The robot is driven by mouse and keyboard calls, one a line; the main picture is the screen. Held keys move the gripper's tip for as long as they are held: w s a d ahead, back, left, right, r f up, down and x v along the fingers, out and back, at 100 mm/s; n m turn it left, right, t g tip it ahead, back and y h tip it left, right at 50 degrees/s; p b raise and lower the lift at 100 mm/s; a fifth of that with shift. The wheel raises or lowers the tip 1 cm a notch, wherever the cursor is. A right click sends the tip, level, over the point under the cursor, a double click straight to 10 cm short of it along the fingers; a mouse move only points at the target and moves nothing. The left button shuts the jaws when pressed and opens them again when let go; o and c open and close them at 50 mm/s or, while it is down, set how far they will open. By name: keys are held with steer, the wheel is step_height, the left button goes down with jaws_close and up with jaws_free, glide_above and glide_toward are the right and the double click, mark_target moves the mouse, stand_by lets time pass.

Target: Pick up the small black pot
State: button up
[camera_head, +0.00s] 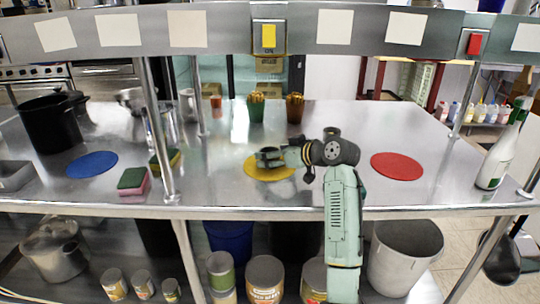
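A small dark, round-rimmed thing (268,156), which looks like the small black pot, is at the yellow round mat (254,172) in the middle of the steel counter. My gripper (284,157) reaches in from the right and meets this thing at its right side. The fingers are too small and dark to tell whether they are closed on it. I cannot tell whether the pot rests on the mat or is just above it. A much larger black pot (52,125) stands at the far left of the counter.
A blue mat (92,164) and sponges (132,181) lie to the left, a red mat (397,166) to the right. A white bottle (497,158) stands near the right edge. Cups (294,108) stand behind. Posts (160,130) and an overhead rail (220,28) cross the front.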

steer(key=shift+x, duration=0.95)
steer(key=shift+r, duration=0.1)
steer(key=c, duration=1.4)
steer(key=shift+r, duration=0.1)
